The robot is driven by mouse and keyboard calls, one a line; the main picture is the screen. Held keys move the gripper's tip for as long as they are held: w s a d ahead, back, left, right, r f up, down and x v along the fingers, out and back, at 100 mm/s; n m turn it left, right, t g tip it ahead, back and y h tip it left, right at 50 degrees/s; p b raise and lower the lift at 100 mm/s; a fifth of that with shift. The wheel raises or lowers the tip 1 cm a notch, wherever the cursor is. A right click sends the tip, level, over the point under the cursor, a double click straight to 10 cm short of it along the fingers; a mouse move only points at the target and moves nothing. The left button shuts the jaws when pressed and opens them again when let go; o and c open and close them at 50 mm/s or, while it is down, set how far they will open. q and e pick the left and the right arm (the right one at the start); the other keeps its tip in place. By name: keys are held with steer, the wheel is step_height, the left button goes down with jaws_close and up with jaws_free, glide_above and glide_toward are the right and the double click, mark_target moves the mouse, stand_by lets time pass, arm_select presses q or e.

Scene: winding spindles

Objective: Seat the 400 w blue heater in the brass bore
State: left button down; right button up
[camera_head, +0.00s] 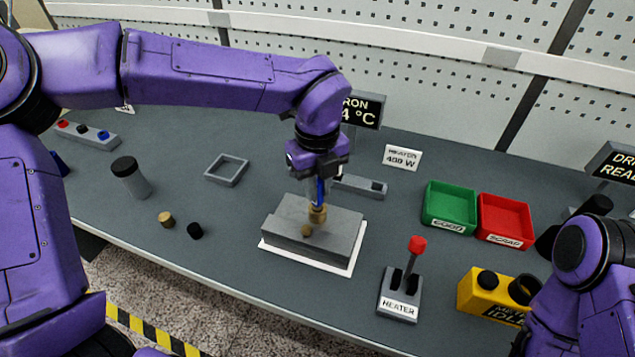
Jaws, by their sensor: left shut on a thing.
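My left gripper (319,176) points down over the grey block (340,232), which lies on a white plate (352,266). It is shut on the blue heater (320,191), a slim upright piece seen between the fingers. Directly below the heater is a brass cylinder (317,213) at the block. A second, darker brass spot (306,231) shows just in front of it. I cannot tell whether the heater's lower end is inside the brass or just above it. My right arm is at the lower right; its gripper is not in view.
A card (402,157) reads heater 400 W. A grey slotted holder (360,187) lies behind the block. A red-knobbed heater switch (417,245), green bin (449,205), red bin (505,219) and yellow box (488,295) stand to the right. Small brass (166,219) and black (195,231) pieces lie left.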

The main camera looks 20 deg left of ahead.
arm_select(q)
steer(key=shift+f, duration=0.35)
stand_by(0.3)
steer(key=c, duration=1)
jaws_free()
steer(key=shift+o, duration=0.2)
step_height(320, 180, up, 11)
steer(key=shift+f+b, duration=0.2)
steer(key=shift+b, duration=0.35)
